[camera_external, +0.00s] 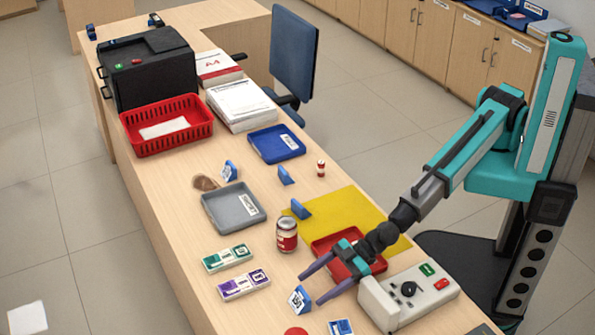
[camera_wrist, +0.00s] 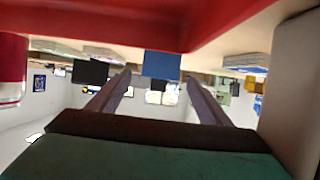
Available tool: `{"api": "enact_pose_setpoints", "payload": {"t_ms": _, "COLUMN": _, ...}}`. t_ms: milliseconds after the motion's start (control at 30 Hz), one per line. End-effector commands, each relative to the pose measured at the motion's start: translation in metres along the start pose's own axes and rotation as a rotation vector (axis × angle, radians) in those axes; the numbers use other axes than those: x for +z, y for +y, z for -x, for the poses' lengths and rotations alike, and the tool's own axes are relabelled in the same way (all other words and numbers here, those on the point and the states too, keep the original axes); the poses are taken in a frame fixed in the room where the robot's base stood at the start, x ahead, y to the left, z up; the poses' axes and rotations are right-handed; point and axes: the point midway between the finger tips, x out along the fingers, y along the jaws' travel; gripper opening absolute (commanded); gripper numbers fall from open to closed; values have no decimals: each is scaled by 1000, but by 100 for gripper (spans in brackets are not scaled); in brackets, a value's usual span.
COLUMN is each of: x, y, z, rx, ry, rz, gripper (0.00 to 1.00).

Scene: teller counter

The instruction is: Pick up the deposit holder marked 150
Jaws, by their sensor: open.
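The deposit holder marked 150 (camera_external: 299,299) is a small blue stand with a white label, upright on the counter near its front. The label is small, but it appears to read 150. My gripper (camera_external: 309,290) is open, its two purple fingers pointing left, with the tips close to this holder. In the wrist view, a plain blue panel, apparently the holder (camera_wrist: 162,65), shows between the fingertips of my gripper (camera_wrist: 158,75). I see a gap on each side and cannot tell how far the tips reach along it.
A red tray (camera_external: 327,243) lies under my wrist, and a white control box (camera_external: 418,294) stands to the right. A red-and-white can (camera_external: 287,235) is behind the gripper. Other blue holders stand nearby, one (camera_external: 340,327) at the front edge. Green (camera_external: 227,258) and purple (camera_external: 244,285) packs lie left.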

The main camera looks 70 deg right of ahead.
Motion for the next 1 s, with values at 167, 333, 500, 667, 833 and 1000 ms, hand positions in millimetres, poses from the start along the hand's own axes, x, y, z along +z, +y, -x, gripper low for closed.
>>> {"api": "enact_pose_setpoints", "payload": {"t_ms": 167, "x": 0, "y": 0, "z": -1, "rx": 0, "ry": 0, "rz": 0, "gripper": 72}}
{"api": "enact_pose_setpoints", "payload": {"t_ms": 333, "x": 0, "y": 0, "z": -1, "rx": 0, "ry": 0, "rz": 0, "gripper": 72}}
{"api": "enact_pose_setpoints", "payload": {"t_ms": 500, "x": 0, "y": 0, "z": -5, "rx": 0, "ry": 0, "rz": -1, "gripper": 72}}
{"api": "enact_pose_setpoints", "payload": {"t_ms": 667, "x": -1, "y": 0, "z": -16, "rx": 1, "ry": 0, "rz": 0, "gripper": 72}}
{"api": "enact_pose_setpoints", "payload": {"t_ms": 833, "x": -1, "y": 0, "z": -29, "rx": 0, "ry": -1, "rz": 0, "gripper": 72}}
{"api": "enact_pose_setpoints", "payload": {"t_ms": 1000, "x": -1, "y": -1, "z": -42, "rx": 0, "ry": -1, "rz": -1, "gripper": 72}}
